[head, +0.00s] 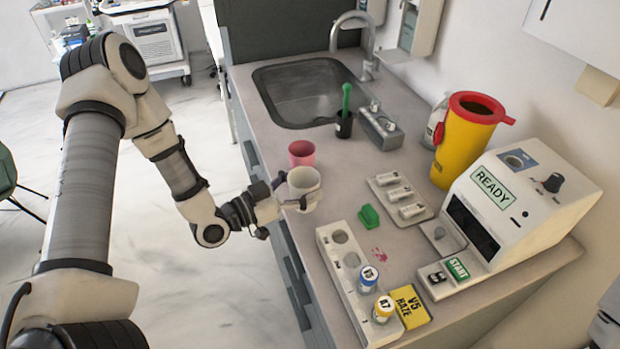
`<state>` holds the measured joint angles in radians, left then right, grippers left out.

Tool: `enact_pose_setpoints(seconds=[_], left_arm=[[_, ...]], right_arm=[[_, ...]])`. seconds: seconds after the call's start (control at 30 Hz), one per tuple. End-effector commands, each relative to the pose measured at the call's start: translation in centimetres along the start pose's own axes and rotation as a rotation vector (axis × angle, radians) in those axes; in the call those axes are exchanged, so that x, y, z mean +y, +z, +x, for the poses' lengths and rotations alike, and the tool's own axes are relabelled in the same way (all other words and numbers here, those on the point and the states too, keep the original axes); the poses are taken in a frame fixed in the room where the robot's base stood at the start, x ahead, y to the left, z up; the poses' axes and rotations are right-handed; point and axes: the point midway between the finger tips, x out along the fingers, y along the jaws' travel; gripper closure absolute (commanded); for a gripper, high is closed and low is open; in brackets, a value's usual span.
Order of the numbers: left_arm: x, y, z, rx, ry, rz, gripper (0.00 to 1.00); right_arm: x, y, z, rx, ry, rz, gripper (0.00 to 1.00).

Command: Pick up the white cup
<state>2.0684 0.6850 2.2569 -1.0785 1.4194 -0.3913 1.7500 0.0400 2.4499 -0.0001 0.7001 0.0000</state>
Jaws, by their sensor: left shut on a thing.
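The white cup (304,184) is upright at the left edge of the counter in the head view. My left gripper (287,196) reaches in from the left and is shut on the cup, with its fingers at the cup's side. The cup partly hides the fingers. I cannot tell whether the cup's base touches the counter. My right gripper is not in view.
A pink cup (302,151) stands just behind the white cup. The counter (345,205) also holds a green block (369,215), a rack (343,262) with vials, a yellow bin (462,145) and a white READY machine (535,200). A sink (305,92) lies behind.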

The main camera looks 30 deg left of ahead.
Motion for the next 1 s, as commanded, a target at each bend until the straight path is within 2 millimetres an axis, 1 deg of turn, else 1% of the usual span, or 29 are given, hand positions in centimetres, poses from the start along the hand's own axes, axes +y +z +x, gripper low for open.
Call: enact_pose_setpoints(seconds=[0.2,0.5,0.57,0.63,0.73,1.0], left_arm=[[1.9,-0.4,-3.1,0.003,-0.002,-0.006,0.68],[4.3,-0.9,-6.9,0.002,-0.003,-0.005,0.68],[4.7,-1.0,-7.5,0.003,-0.003,-0.004,0.68],[5.1,-1.3,-8.1,0.000,0.000,-0.003,0.68],[5.6,-1.3,-8.8,-0.001,0.001,-0.002,0.68],[6.1,-1.2,-9.7,0.001,0.001,0.000,0.68]], right_arm=[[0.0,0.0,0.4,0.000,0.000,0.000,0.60],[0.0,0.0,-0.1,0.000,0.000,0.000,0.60],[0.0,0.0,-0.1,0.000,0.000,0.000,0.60],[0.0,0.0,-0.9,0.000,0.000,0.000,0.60],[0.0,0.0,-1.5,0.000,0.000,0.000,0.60],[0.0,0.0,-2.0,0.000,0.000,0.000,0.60]])
